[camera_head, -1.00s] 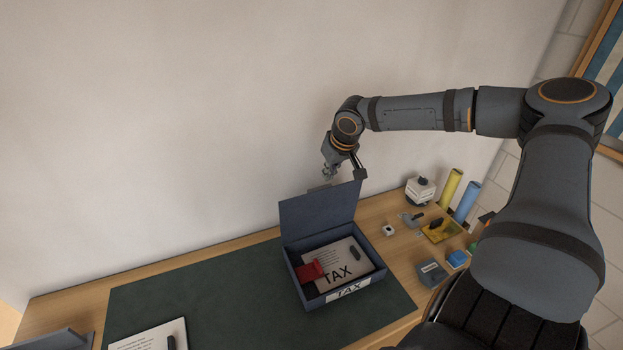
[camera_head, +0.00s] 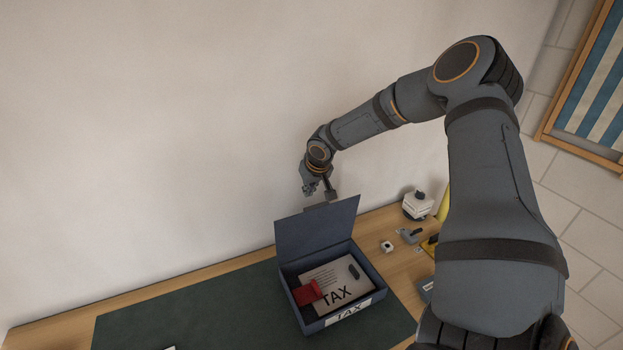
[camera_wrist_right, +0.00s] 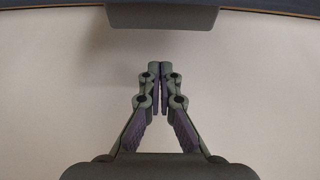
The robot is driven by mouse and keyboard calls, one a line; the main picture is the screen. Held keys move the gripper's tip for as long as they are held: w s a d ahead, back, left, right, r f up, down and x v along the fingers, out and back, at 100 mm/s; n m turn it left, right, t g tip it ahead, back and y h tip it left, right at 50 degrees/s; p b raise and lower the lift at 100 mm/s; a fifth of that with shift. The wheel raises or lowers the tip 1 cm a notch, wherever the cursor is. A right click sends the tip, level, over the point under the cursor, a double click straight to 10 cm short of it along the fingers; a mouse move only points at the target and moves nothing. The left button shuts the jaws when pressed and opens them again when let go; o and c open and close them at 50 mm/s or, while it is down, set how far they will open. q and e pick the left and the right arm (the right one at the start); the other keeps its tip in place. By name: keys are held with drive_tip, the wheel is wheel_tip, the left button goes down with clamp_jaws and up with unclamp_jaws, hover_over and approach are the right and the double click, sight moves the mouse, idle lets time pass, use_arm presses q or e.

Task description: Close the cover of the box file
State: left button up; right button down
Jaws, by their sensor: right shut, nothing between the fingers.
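The dark blue box file (camera_head: 371,311) stands on the green mat with its cover (camera_head: 315,229) raised, leaning back slightly towards the wall. Inside the box lie a sheet marked TAX (camera_head: 327,275) and a red item (camera_head: 307,292). My right gripper (camera_head: 309,190) is above and behind the top edge of the cover, near the wall. In the right wrist view the fingers (camera_wrist_right: 160,68) are shut with nothing between them. A dark edge, likely the cover, runs along the top of that view. I cannot tell whether the gripper touches the cover. My left gripper is not in view.
The wall is close behind.

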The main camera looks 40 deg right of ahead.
drive_tip(key=s, duration=0.2)
drive_tip(key=s+a+p, duration=0.1)
drive_tip(key=s, duration=0.1)
drive_tip(key=shift+a+p, duration=0.1)
drive_tip(key=shift+p, duration=0.2)
drive_tip(key=shift+w, duration=0.1)
